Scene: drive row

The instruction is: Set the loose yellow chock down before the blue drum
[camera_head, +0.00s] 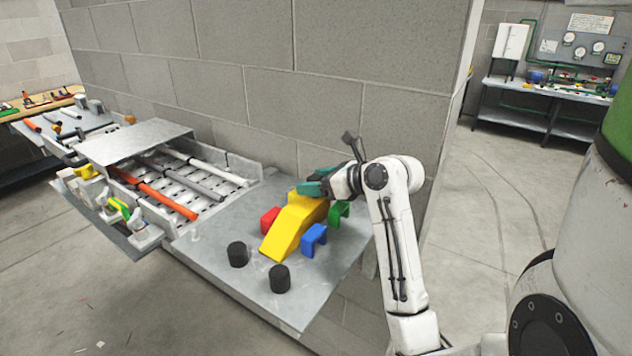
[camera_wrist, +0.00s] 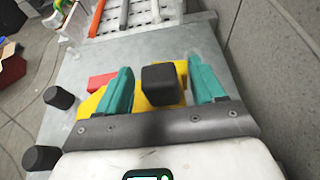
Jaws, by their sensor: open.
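The yellow chock (camera_head: 287,232), a long wedge-like piece, lies on the grey metal table, its low end toward the front. My gripper (camera_head: 313,188) is over its far end, and its teal fingers hide part of it. In the wrist view the fingers (camera_wrist: 161,66) are apart, with yellow (camera_wrist: 165,97) below and between them. A dark block (camera_wrist: 162,84) also shows between them; I cannot tell if it belongs to the chock. Nothing seems gripped. I cannot make out a blue drum; a small blue thing (camera_head: 536,76) is on the far bench.
Red (camera_head: 269,220), blue (camera_head: 313,239) and green (camera_head: 339,213) blocks stand close around the chock. Two black pegs (camera_head: 238,254) (camera_head: 279,278) stand at the table's (camera_head: 305,312) front. A rack with bars (camera_head: 160,192) is left; a block wall runs behind. Floor is clear at right.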

